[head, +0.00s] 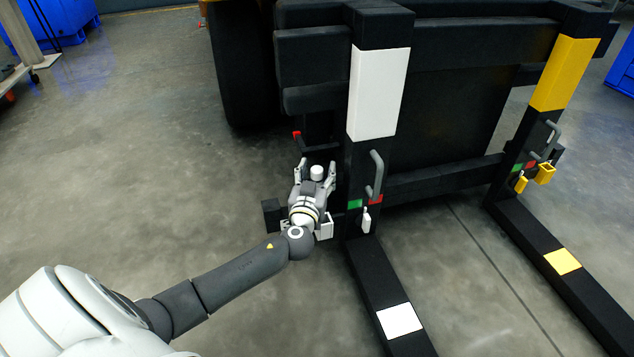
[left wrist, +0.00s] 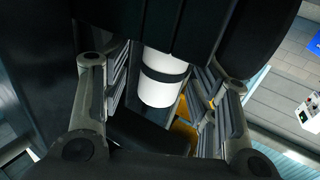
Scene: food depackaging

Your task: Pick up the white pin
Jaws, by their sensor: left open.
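A white cylinder with a black band, which looks like the white pin (left wrist: 163,78), stands out between the fingers of my left gripper in the left wrist view. Its white end also shows in the head view (head: 317,172), just left of the fork carriage's white-marked upright. My left gripper (head: 316,168) is open, with one finger on each side of the cylinder. In the left wrist view the gripper (left wrist: 165,95) shows gaps between the fingers and the cylinder. The cylinder's other end is hidden behind dark parts. My right gripper is not in view.
The black carriage has a white-marked upright (head: 378,95) and a yellow-marked upright (head: 563,75), each above a fork. A grey handle (head: 375,175) and a white tag (head: 366,220) are close right of my gripper. A white block (head: 325,228) is beside my wrist.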

